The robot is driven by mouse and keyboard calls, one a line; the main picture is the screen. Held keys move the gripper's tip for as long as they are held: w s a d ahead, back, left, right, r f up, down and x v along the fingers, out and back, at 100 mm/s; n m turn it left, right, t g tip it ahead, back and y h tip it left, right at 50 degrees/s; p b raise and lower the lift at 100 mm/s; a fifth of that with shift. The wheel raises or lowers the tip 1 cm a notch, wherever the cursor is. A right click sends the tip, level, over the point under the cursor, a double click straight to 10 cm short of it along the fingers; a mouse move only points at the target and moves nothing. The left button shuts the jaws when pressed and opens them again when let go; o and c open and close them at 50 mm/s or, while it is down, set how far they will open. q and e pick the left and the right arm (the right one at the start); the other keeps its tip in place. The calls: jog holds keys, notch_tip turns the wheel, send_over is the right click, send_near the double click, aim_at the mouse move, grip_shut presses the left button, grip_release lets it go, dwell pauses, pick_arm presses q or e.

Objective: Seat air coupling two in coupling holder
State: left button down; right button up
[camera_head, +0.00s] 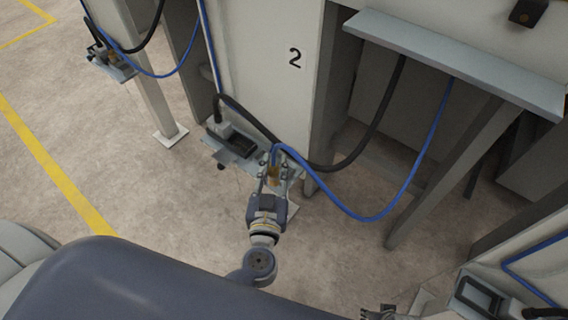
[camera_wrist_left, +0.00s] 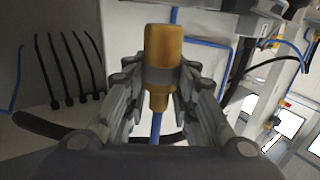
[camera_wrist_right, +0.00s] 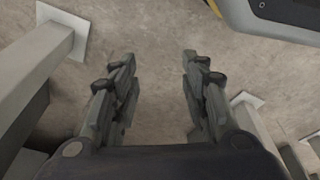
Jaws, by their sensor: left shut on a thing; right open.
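My left gripper (camera_head: 272,178) is shut on a brass air coupling (camera_wrist_left: 160,62) at the end of a blue hose. The coupling also shows small between the fingers in the head view (camera_head: 274,172). It is at the right end of a grey bracket (camera_head: 226,150) on the panel marked 2. I cannot tell whether the coupling touches the bracket or a holder there; the fingers hide its lower part. In the right wrist view my right gripper (camera_wrist_right: 158,95) is open and empty above the bare floor.
A black connector (camera_head: 240,145) with a black cable sits on the bracket. The blue hose (camera_head: 372,217) and black cable (camera_head: 372,130) hang in loops to the right. A grey beam (camera_head: 460,65) crosses the upper right. Similar brackets stand at upper left and lower right. Floor at left is clear.

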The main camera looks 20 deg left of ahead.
pick_arm(q)
jog(key=w, duration=0.5)
jog(key=shift+d+f+b, duration=0.25)
jog(key=shift+d+b, duration=0.15)
notch_tip(320, 180, down, 3)
jog(key=b, duration=0.2)
jog(key=shift+w+f+b, duration=0.1)
jog(key=shift+f+b, duration=0.1)
jog(key=shift+b, duration=0.1)
pick_arm(e)
notch_tip(320, 180, up, 13)
jog(key=w, duration=0.2)
jog(key=shift+t, duration=0.4)
pick_arm(q)
jog(key=shift+f, duration=0.15)
pick_arm(e)
jog(key=shift+f, duration=0.1)
pick_arm(q)
jog(key=c, duration=1.3)
grip_release()
